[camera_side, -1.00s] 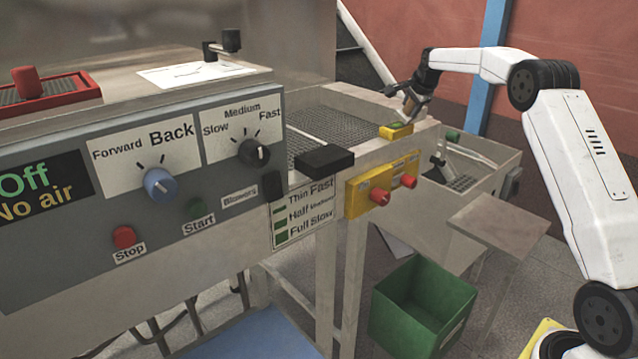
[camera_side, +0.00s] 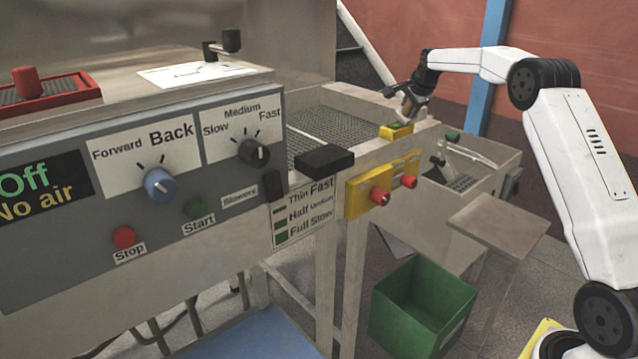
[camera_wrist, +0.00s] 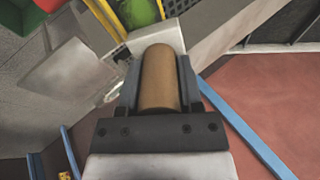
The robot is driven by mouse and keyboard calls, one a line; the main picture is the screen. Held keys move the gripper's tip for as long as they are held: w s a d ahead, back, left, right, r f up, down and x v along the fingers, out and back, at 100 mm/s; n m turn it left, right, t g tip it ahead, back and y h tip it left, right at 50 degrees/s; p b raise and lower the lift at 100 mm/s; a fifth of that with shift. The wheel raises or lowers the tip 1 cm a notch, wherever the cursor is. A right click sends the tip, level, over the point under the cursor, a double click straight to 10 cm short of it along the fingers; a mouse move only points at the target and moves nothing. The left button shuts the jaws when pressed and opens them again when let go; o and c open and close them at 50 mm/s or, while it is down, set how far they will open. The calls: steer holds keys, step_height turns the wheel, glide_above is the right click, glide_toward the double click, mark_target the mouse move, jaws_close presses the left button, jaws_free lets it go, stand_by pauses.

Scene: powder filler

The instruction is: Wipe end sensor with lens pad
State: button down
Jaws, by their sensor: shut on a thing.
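My gripper (camera_side: 408,100) is over the far right end of the machine's mesh bed, just above a small yellow holder (camera_side: 393,134) with a green top. In the wrist view my gripper (camera_wrist: 158,80) is shut on a tan cylindrical handle (camera_wrist: 159,75), which looks like the lens pad's handle. A pale block (camera_wrist: 166,34) shows at the handle's far end. I cannot tell whether it is the pad's head. The green surface and yellow edge of the holder (camera_wrist: 138,12) lie just beyond. I cannot make out the end sensor for certain.
A yellow plate with red knobs (camera_side: 381,196) is on the machine's front below the holder. A black block (camera_side: 325,160) sits on the rim to the left. A green bin (camera_side: 422,305) stands below. A side trough (camera_side: 470,165) lies to the right.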

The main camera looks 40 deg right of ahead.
steer(key=shift+a+r, duration=0.1)
steer(key=shift+a, duration=1.5)
steer(key=shift+a, duration=1.8)
steer(key=shift+d, duration=0.15)
steer(key=shift+d+f, duration=0.15)
steer(key=shift+d, duration=0.7)
steer(key=shift+d+f, duration=0.15)
steer(key=shift+d, duration=0.7)
steer(key=shift+d, duration=0.1)
